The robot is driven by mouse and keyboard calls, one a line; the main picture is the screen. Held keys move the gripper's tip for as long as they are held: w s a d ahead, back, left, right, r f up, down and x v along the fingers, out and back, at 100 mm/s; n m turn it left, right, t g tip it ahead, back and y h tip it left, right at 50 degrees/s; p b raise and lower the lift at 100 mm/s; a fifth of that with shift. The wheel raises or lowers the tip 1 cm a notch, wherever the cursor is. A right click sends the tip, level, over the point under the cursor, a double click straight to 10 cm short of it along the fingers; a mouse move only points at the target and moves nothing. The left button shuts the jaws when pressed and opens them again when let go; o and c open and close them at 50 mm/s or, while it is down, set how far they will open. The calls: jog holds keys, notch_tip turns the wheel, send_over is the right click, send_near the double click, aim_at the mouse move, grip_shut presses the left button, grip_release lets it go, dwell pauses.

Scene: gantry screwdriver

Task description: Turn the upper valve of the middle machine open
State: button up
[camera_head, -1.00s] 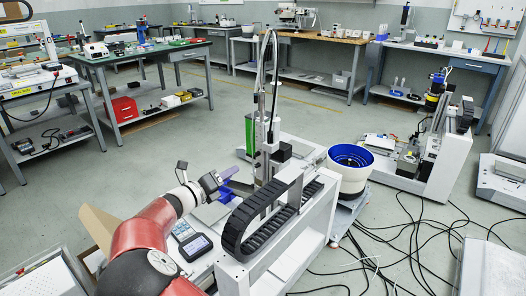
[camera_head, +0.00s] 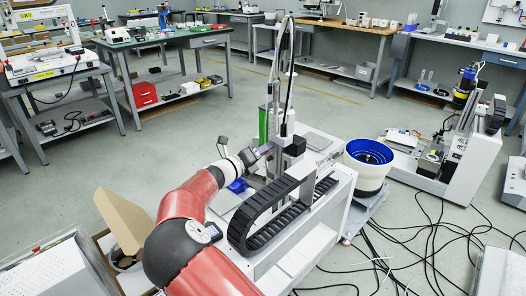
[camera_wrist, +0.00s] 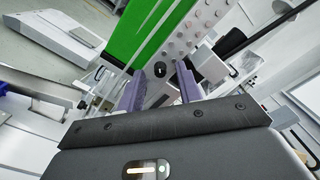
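The middle machine, a white gantry with a black cable chain (camera_head: 285,208) and an upright column, stands in front of me in the head view. Its green panel (camera_wrist: 160,30) fills the upper part of the wrist view. My gripper (camera_wrist: 160,72) has two purple fingers spread apart and empty, pointing at the machine. A small black fitting (camera_wrist: 159,71) shows between the fingertips; I cannot tell if it is the upper valve or how the valve is set. In the head view the gripper (camera_head: 264,150) is beside the column, partly hidden by my arm.
A white bowl feeder with a blue inside (camera_head: 369,158) stands right of the machine. Black cables (camera_head: 420,235) lie on the floor to the right. An open cardboard box (camera_head: 124,222) is left of my arm. Another machine (camera_head: 462,150) stands farther right.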

grip_shut()
jog(key=shift+m, duration=0.3)
